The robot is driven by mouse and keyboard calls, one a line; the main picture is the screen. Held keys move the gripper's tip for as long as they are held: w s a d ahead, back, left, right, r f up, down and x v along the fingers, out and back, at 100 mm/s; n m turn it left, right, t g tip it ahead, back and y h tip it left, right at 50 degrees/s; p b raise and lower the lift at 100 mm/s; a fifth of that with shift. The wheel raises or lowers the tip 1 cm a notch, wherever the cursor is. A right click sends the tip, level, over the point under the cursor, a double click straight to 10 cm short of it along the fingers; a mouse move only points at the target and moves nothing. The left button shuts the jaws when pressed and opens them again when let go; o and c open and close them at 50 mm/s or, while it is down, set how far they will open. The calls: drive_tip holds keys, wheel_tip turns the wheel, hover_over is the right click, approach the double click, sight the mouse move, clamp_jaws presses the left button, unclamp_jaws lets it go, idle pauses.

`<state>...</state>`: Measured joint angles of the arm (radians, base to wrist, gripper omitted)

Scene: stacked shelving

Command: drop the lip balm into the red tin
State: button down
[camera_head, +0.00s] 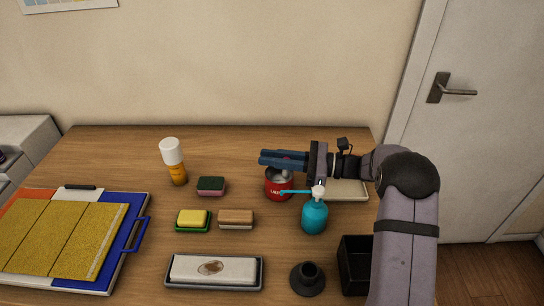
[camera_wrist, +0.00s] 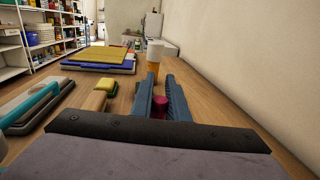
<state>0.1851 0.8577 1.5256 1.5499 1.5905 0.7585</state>
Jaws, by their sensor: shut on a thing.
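The red tin (camera_head: 277,190) stands on the table, its open top facing up and partly covered by my gripper. My gripper (camera_head: 262,159) reaches in from the right, level, with its blue fingers just above the tin. In the wrist view the fingers (camera_wrist: 160,82) are shut on a small crimson thing (camera_wrist: 159,106), which I take for the lip balm. In the head view the fingers largely hide it, so its exact position over the opening is hard to tell. The tin cannot be made out for sure in the wrist view.
A teal spray bottle (camera_head: 315,216) stands close in front of my gripper, its nozzle reaching towards the tin. A white-capped orange bottle (camera_head: 173,161) and sponges (camera_head: 211,185) stand left. A black box (camera_head: 354,262) and dark round holder (camera_head: 308,279) are near the front.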

drive_tip(key=shift+f, duration=0.5)
drive_tip(key=c, duration=1.6)
unclamp_jaws()
drive_tip(key=shift+c, duration=0.2)
drive_tip(key=s+d+b, duration=0.1)
drive_tip(key=d+b, duration=0.1)
drive_tip(key=d, duration=0.5)
drive_tip(key=shift+d, duration=0.1)
